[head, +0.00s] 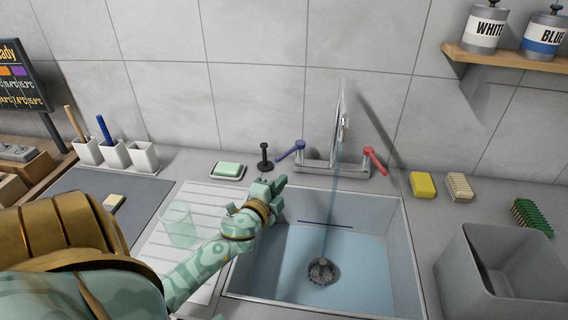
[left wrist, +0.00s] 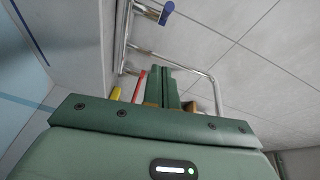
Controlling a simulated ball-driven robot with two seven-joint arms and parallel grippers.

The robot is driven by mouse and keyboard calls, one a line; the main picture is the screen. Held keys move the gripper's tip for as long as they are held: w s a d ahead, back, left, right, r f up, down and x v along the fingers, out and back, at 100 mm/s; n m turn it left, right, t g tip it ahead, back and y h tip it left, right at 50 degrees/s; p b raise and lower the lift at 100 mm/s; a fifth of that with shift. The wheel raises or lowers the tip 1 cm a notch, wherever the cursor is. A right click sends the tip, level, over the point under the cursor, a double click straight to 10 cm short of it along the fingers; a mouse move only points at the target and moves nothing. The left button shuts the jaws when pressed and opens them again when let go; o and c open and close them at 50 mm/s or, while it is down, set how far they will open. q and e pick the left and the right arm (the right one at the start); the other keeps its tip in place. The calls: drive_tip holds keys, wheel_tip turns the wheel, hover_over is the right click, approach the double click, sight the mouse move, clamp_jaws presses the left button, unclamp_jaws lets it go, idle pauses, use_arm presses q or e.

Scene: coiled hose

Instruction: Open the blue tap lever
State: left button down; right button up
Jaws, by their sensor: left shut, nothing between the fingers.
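The tap (head: 332,167) stands at the back edge of the sink, with a tall spout. Its blue lever (head: 291,150) is on the left, its handle slanting down to the left. Its red lever (head: 375,159) is on the right. The blue lever also shows at the top of the left wrist view (left wrist: 167,12), apart from my fingers, with the red lever (left wrist: 138,86) beyond them. My left gripper (head: 275,185) is shut and empty over the sink's back left corner, in front of and below the blue lever. A thin bluish stream seems to run from the spout to the drain.
The sink (head: 401,250) holds pale blue water or has a blue floor. A black stopper-like piece (head: 264,157) and a soap dish (head: 228,171) stand left of the tap. A clear glass (head: 178,224) stands on the drainboard. Sponges (head: 422,186) lie right.

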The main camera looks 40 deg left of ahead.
sight(279, 159)
use_arm(q)
drive_tip(key=w+a+f+b, duration=0.1)
drive_tip(key=w+a+b, duration=0.1)
drive_tip(key=w+a, duration=0.4)
drive_tip(key=shift+x, duration=1)
drive_tip(key=shift+a, duration=0.95)
drive_tip(key=shift+d, duration=0.15)
